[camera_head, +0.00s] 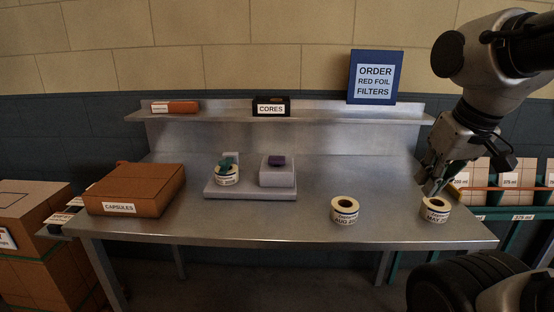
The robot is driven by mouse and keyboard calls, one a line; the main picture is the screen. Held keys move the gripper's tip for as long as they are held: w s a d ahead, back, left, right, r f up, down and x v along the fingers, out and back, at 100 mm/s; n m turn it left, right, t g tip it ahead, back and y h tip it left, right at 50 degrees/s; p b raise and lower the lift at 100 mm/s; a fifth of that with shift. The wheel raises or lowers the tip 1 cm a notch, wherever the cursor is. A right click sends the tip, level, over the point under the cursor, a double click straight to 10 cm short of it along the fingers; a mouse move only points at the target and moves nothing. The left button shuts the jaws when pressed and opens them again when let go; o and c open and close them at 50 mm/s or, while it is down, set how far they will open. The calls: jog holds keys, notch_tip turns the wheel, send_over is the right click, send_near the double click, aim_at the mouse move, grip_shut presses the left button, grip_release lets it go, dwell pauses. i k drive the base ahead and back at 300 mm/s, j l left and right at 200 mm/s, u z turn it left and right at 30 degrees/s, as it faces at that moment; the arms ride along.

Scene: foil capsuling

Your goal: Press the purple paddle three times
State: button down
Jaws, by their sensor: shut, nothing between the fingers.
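The purple paddle (277,160) sits on top of a pale grey block (278,177) at the right side of a low grey base on the metal table. My gripper (430,188) is far to the right of the paddle, above the table's right end. It is shut and empty, pointing down close to a white label roll. I cannot tell whether it touches that roll. A teal part (228,161) stands with a white roll (227,175) on the left side of the same base.
Two white label rolls stand at the front right, one in the clear (345,211) and one below my gripper (436,210). A brown CAPSULES box (137,190) is at the left. The table's middle front is clear.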

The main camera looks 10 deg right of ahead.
aim_at(277, 160)
jog(key=i+j+z, duration=0.15)
jog(key=j, duration=0.25)
jog(key=j+z, duration=0.1)
jog(key=j, duration=0.3)
jog(key=i+j+z, duration=0.15)
jog(key=j, duration=0.3)
